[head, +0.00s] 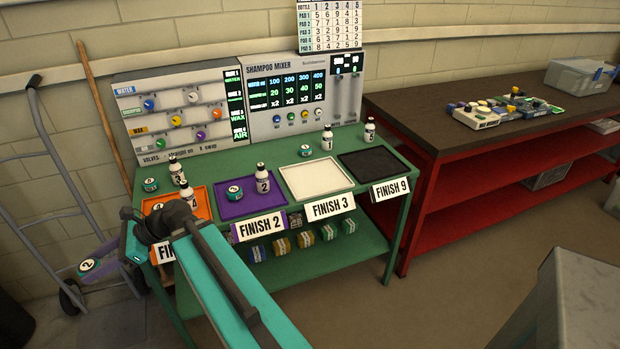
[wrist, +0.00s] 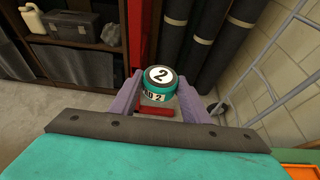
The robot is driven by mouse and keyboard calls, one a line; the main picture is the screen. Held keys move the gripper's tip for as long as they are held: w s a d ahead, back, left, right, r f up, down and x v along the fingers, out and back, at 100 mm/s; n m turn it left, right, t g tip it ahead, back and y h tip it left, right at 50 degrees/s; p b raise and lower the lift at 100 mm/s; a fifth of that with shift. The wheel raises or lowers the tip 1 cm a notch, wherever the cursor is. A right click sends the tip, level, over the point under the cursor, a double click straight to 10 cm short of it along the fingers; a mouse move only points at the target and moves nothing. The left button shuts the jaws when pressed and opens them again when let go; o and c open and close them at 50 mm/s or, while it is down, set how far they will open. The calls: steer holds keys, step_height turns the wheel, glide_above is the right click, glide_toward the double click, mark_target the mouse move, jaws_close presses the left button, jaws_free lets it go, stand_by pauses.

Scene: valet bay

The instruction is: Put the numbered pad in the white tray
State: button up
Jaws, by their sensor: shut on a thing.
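My gripper (head: 92,262) is shut on a round teal pad (head: 86,266) with a white top marked 2. The pad also shows between the purple fingers in the wrist view (wrist: 160,79), with its number facing the camera. My gripper holds it left of the green table, in front of the hand truck and apart from any tray. The white tray (head: 316,181) lies on the green table between the purple and black trays, behind the FINISH 3 sign (head: 330,206). The white tray looks empty.
The orange tray (head: 202,202) is partly hidden by my arm. The purple tray (head: 238,208) holds a pad (head: 235,193) and a bottle (head: 262,180). The black tray (head: 374,166) looks empty. Another pad (head: 305,151) and a bottle (head: 327,139) stand behind the white tray.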

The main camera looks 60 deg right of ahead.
steer(key=s+d+f+m+t+h+b, duration=0.1)
steer(key=s+d+m+t+h+b, duration=0.2)
steer(key=d, duration=1.3)
steer(key=s+d+f+m+t+h+b, duration=0.1)
steer(key=s+d+m+h+b, duration=0.25)
steer(key=d, duration=1.35)
steer(key=s+d+f+m+t+h+b, duration=0.1)
steer(key=s+d+m+h+b, duration=0.3)
steer(key=s+d, duration=2)
steer(key=f+m+h, duration=0.1)
steer(key=m+h, duration=0.1)
steer(key=h, duration=0.1)
steer(key=shift+s+d, duration=0.15)
steer(key=shift+d, duration=0.15)
steer(key=w+d, duration=0.3)
steer(key=w, duration=0.1)
steer(key=w+d+f, duration=0.1)
steer(key=w+d, duration=0.6)
steer(key=d, duration=0.1)
steer(key=shift+w+f, duration=0.2)
steer(key=shift+w, duration=0.2)
